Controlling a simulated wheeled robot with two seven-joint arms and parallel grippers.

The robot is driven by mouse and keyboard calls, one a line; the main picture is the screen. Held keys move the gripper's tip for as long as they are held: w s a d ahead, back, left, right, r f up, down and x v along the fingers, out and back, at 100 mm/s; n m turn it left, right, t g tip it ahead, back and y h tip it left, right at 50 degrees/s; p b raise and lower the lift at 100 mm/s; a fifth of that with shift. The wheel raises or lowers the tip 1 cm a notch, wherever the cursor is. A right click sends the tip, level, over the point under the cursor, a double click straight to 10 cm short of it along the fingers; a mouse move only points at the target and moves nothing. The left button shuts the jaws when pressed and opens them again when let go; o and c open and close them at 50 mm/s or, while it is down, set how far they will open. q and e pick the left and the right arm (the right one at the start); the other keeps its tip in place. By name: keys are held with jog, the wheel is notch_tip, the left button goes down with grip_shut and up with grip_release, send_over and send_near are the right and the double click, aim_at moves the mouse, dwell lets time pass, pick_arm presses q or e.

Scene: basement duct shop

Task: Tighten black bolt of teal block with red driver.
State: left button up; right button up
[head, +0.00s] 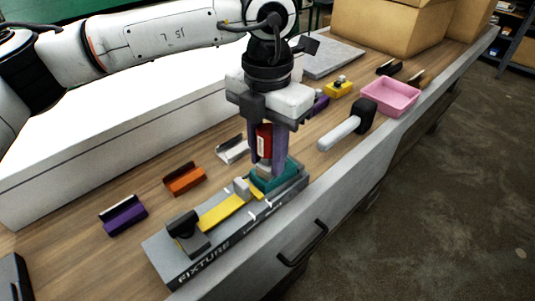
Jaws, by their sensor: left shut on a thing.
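My left gripper (266,148) comes down from above and is shut on the red driver (264,140), which it holds upright. The teal block (274,178) sits at the far end of the grey fixture (172,268) on the bench, directly below the gripper. The driver's lower end is at or just above the block; I cannot tell if it touches. The black bolt is hidden behind the driver and fingers. My right gripper is not in view.
A yellow bar (221,211) and black knob (183,224) are on the fixture. Purple (123,215), orange (184,179) and silver (233,149) brackets lie left. A mallet (340,132), pink tray (390,96) and cardboard boxes (392,27) lie right and beyond. A white box (140,130) stands behind.

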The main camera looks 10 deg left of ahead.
aim_at(268, 129)
pick_arm(q)
jog(key=shift+m, duration=0.5)
jog(key=m, duration=0.3)
jog(key=shift+w+b, duration=0.1)
jog(key=shift+b, duration=0.2)
jog(key=shift+n, duration=0.6)
jog(key=shift+r, duration=0.2)
jog(key=shift+r+p, duration=1.3)
jog(key=shift+r, duration=1.05)
